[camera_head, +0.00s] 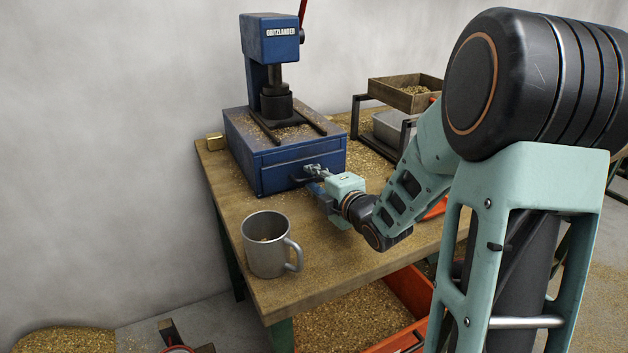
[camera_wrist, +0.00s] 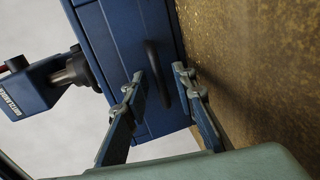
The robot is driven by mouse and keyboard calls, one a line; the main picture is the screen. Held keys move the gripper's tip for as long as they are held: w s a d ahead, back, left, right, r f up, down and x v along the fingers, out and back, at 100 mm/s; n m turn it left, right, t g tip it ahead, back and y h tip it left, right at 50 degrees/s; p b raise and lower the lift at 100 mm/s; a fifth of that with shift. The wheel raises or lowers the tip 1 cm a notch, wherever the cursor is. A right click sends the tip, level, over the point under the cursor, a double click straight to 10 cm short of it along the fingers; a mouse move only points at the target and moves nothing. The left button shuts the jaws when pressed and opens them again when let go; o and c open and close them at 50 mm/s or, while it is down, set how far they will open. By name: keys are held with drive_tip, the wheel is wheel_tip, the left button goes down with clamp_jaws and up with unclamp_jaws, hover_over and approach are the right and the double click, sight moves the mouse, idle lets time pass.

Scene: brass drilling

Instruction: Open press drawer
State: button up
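The blue press (camera_head: 270,38) stands at the back of the wooden bench. Its drawer (camera_head: 272,175) is in the front of the blue base and looks shut, with its front flush. My gripper (camera_head: 314,172) is at the drawer front, at its right half. In the wrist view, the dark bar handle (camera_wrist: 153,59) shows on the blue drawer front (camera_wrist: 125,50). My open gripper (camera_wrist: 160,77) has one finger on each side of the handle, with visible gaps. I cannot tell from the frames whether either finger touches it.
A grey metal mug (camera_head: 265,245) stands near the bench's front left. A wooden tray (camera_head: 405,95) of chips sits on a rack at the right. Brass chips cover much of the bench (camera_head: 225,200). An orange bin (camera_head: 408,340) is below.

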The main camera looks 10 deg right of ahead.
clamp_jaws()
